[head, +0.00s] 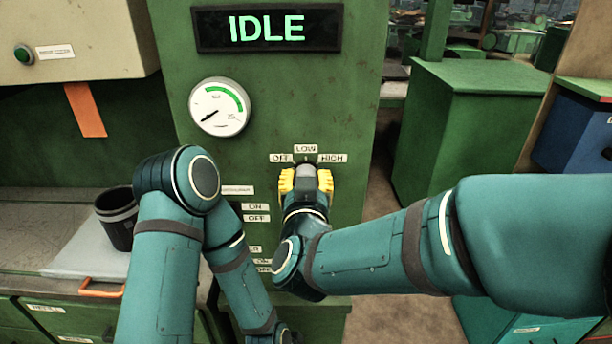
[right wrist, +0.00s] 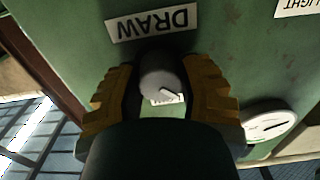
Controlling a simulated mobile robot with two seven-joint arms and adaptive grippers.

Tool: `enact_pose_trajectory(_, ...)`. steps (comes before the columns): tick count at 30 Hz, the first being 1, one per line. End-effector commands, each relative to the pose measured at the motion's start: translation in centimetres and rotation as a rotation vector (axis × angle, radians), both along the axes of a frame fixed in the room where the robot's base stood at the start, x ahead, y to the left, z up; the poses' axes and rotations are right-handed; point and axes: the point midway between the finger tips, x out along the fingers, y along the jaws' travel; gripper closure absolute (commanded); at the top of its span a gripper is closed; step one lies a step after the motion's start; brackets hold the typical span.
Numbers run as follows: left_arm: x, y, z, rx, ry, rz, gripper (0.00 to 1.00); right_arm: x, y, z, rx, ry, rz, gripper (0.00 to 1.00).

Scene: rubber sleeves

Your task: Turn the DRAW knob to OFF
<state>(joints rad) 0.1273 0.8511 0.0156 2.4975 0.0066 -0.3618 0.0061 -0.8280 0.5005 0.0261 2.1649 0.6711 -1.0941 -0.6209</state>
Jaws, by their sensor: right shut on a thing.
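The DRAW knob (head: 306,171) is a grey round knob on the green panel, below the OFF label (head: 281,158), the LOW label (head: 305,148) and the HIGH label (head: 332,158). My right gripper (head: 306,182) has yellow fingers on either side of it and is shut on it. In the right wrist view the knob (right wrist: 158,75) sits between the fingers, with the upside-down DRAW label (right wrist: 152,22) above it. A white label is partly hidden behind the knob.
The display (head: 268,28) reads IDLE. A round gauge (head: 220,107) has its needle at lower left. ON and OFF labels (head: 256,212) sit lower on the panel. A black cup (head: 116,222) stands on the left bench. A green cabinet (head: 470,130) stands at right.

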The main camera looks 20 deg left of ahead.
Motion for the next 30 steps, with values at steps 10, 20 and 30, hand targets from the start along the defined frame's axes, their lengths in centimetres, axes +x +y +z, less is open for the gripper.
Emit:
enact_pose_trajectory(10,0.07,0.02,0.19,0.0,-0.002,0.002,0.28,0.05,-0.02,0.1,-0.032,-0.012,-0.001,0.98)
enact_pose_trajectory(20,0.06,0.01,0.18,0.0,-0.002,0.002,0.28,0.05,-0.03,0.09,-0.031,-0.012,-0.001,0.32)
enact_pose_trajectory(30,0.05,0.0,0.19,0.0,-0.002,0.001,0.28,-0.07,-0.04,0.04,-0.03,-0.01,0.0,0.26)
